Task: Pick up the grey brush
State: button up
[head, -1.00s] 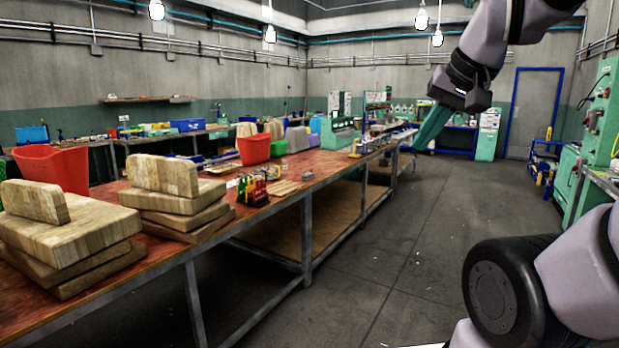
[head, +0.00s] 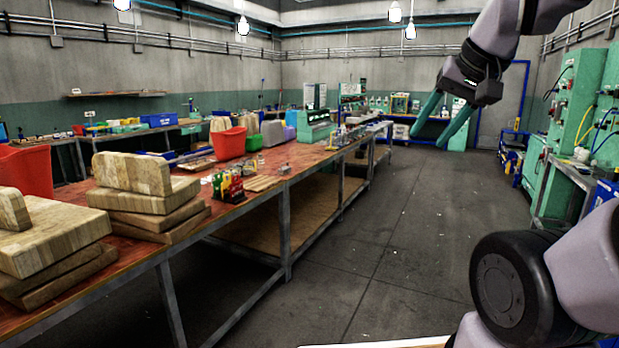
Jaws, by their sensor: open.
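My gripper (head: 428,139) is at the upper right of the head view, in the air over the aisle to the right of the long workbench. Its two green fingers are apart and point down and left, with nothing between them. It is not touching anything. I cannot make out a grey brush. Small items on the wooden workbench (head: 222,222), such as the group beyond the coloured rack, are too small to tell apart.
Stacked wooden blocks (head: 152,190) and red bins (head: 229,143) stand on the bench. A red, yellow and green rack (head: 229,185) sits near its front edge. Green machines (head: 573,128) line the right wall. The concrete aisle floor (head: 400,240) is clear.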

aim_at(286, 169)
jog(key=i, duration=3.7)
jog(key=i+l+u, duration=0.35)
jog(key=i+u, duration=0.15)
jog(key=i, duration=0.15)
